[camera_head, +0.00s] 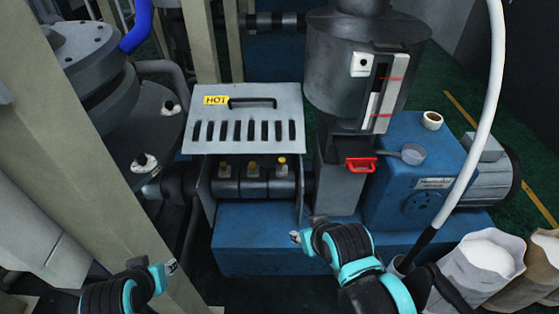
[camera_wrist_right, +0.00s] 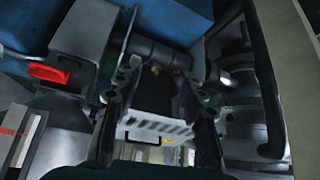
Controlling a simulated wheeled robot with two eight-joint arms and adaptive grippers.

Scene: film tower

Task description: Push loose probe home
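Three yellow-topped probes stand on the dark barrel (camera_head: 254,188) under the raised slotted cover: a left one (camera_head: 225,168), a middle one (camera_head: 253,167) and a right one (camera_head: 282,163). The right one looks slightly taller, but I cannot tell for sure which is loose. My right gripper (camera_head: 296,238) is in front of the barrel, below and right of the probes, apart from them. In the right wrist view its fingers (camera_wrist_right: 157,88) are spread with nothing between them; the barrel (camera_wrist_right: 158,42) shows beyond. My left gripper (camera_head: 172,267) is low at the left, its finger opening unclear.
The slotted cover (camera_head: 248,121) bears a HOT label (camera_head: 216,100) and stands tilted up behind the probes. A red handle (camera_head: 361,164) juts out at the right. A beige post (camera_head: 100,170) stands left; a white hose (camera_head: 487,110) and sacks (camera_head: 486,262) are right.

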